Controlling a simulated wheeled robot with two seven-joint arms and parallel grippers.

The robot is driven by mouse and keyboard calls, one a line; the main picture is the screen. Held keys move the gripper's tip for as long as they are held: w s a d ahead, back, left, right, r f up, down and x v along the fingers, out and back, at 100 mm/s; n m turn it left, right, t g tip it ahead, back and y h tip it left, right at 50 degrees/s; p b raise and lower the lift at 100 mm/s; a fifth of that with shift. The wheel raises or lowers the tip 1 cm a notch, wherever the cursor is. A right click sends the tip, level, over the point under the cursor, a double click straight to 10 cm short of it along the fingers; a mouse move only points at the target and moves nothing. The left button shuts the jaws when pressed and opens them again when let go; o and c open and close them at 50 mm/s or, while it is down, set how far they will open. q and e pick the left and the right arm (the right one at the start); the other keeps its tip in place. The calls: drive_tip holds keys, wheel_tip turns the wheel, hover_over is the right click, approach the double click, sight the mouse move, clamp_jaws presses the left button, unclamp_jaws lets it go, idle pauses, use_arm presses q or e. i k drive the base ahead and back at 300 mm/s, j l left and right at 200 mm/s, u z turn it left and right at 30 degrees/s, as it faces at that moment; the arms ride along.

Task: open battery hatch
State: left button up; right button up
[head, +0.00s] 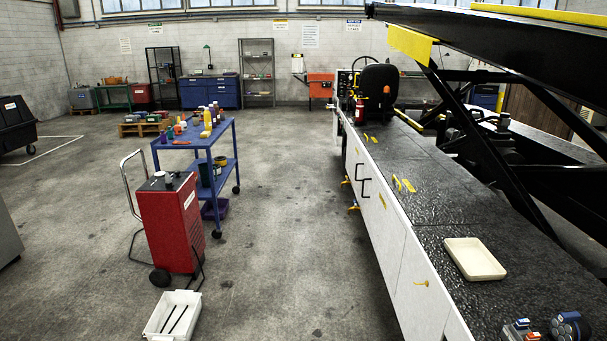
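The belt loader (430,200) fills the right side of the head view, with a white side wall and a dark textured deck. Its side has white panels (375,205), one with a black handle (363,181). A small yellow latch (421,283) is on the nearer white panel (418,295). Yellow handles (404,185) show on the deck near a panel seam. I cannot tell which panel is the battery hatch; the visible panels look closed. Neither of my grippers is in view.
A cream tray (474,259) lies on the deck, with small blue-and-grey items (570,327) at the near edge. A red wheeled unit (171,222), a white bin (172,316) and a blue cart (197,146) stand left. The floor between cart and loader is clear.

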sight(429, 195)
drive_tip(key=i+j+z, duration=0.15)
drive_tip(key=i, duration=1.5)
drive_tip(key=i+z, duration=0.3)
drive_tip(key=i, duration=0.15)
drive_tip(key=i+j+z, duration=0.1)
drive_tip(key=i+z, duration=0.15)
drive_tip(key=i, duration=0.25)
drive_tip(key=i+j+z, duration=0.3)
drive_tip(key=i, duration=0.15)
drive_tip(key=l, duration=0.1)
